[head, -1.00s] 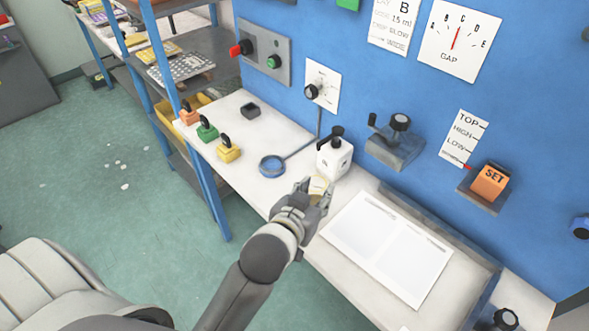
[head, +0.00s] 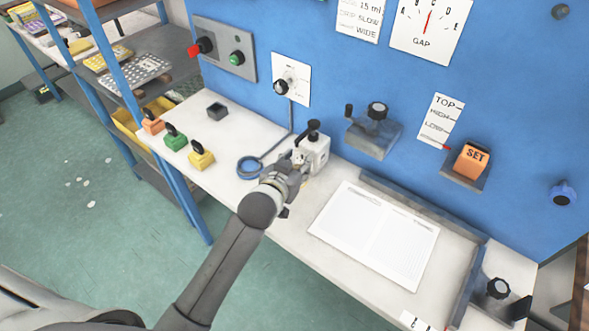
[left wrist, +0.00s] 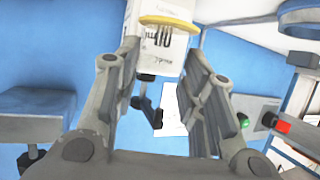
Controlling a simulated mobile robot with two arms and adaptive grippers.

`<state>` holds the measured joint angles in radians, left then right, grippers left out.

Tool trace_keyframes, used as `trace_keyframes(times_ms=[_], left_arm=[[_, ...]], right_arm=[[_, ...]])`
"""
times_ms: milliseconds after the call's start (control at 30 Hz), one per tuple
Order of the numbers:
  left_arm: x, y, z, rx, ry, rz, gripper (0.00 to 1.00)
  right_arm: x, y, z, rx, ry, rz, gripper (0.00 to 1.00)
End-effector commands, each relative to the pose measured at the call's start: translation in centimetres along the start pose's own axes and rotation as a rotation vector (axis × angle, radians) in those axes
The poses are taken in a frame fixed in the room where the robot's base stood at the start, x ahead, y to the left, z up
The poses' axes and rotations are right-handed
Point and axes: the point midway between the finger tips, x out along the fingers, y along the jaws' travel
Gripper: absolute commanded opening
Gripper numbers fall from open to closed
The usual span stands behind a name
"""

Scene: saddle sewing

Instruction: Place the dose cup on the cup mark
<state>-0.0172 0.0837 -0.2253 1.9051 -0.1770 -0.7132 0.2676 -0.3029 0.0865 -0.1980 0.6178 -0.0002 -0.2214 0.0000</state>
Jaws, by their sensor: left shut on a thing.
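My left gripper (head: 299,168) is at the front of the white dispenser block (head: 312,154) with the black lever, above the bench. It is shut on the dose cup, which my fingers mostly hide in the head view. In the left wrist view the fingers (left wrist: 162,62) stand either side of a white body with dark print, and a yellow disc-like part of the dose cup (left wrist: 168,22) shows in front of it. Whether the cup touches the bench cannot be told. I cannot make out the cup mark. My right gripper is not in view.
A blue ring (head: 250,167) lies on the bench left of the dispenser. Orange, green and yellow handled blocks (head: 200,155) stand farther left. The blue panel (head: 330,105) rises behind, with a crank bracket (head: 372,135).

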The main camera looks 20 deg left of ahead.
Motion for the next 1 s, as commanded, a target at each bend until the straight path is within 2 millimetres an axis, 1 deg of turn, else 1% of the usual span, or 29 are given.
trace_keyframes(times_ms=[33,100,267,400,500,900,933,1000], left_arm=[[0.6,-0.3,0.3,0.001,-0.001,0.000,0.10],[1.1,-0.5,0.7,0.001,0.000,0.000,0.10],[1.9,-0.9,1.2,0.001,0.000,0.000,0.10],[2.6,-1.0,3.0,0.001,-0.004,0.001,0.10],[3.0,-0.9,3.9,0.000,-0.002,0.001,0.10],[3.3,-0.9,4.5,0.000,0.000,0.001,0.10],[3.3,-0.9,4.5,0.000,0.000,0.001,0.40],[3.2,-0.9,4.4,0.000,0.000,0.001,0.49]], right_arm=[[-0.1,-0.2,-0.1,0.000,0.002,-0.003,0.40],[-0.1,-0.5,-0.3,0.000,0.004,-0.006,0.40],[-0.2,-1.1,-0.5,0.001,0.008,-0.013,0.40],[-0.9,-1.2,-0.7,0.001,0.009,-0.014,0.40],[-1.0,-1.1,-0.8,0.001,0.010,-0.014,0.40],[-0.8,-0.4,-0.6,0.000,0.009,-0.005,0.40],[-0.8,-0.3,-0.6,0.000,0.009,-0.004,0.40],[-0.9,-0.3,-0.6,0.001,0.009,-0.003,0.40]])
